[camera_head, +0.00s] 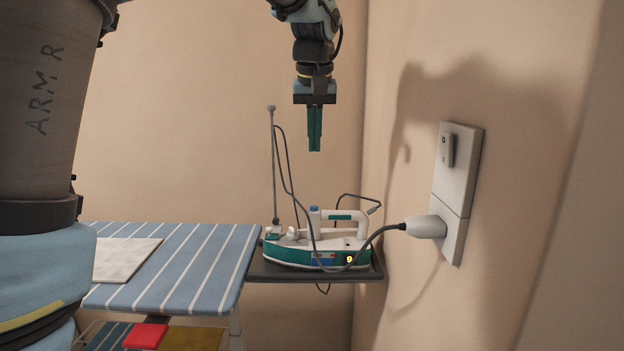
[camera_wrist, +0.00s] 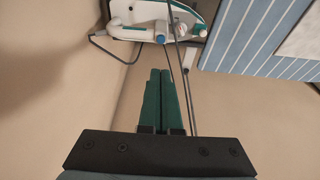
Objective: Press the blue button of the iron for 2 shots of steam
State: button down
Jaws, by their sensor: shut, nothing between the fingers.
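The white and teal iron (camera_head: 320,250) rests on a dark tray at the right end of the ironing board. Its blue button (camera_head: 314,209) sticks up at the front of the handle. A lit "9" shows on its side. The button also shows in the wrist view (camera_wrist: 160,39), just beyond my fingertips. My gripper (camera_head: 315,150) points straight down above the iron, with its teal fingers together and empty. A clear gap separates the fingertips from the button. The fingers also show in the wrist view (camera_wrist: 166,72).
A striped blue ironing board (camera_head: 190,255) carries a folded pale cloth (camera_head: 125,258). A thin upright rod (camera_head: 272,165) with a cord stands left of my gripper. The cord runs to a plug (camera_head: 425,227) in the wall socket plate (camera_head: 458,190). The right wall is close.

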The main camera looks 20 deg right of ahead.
dwell(0.3)
jog(key=p, duration=0.3)
send_near(314, 206)
jog(key=x, duration=0.5)
jog(key=shift+d, duration=0.1)
jog(key=shift+w+f, duration=0.1)
jog(key=shift+f, duration=0.65)
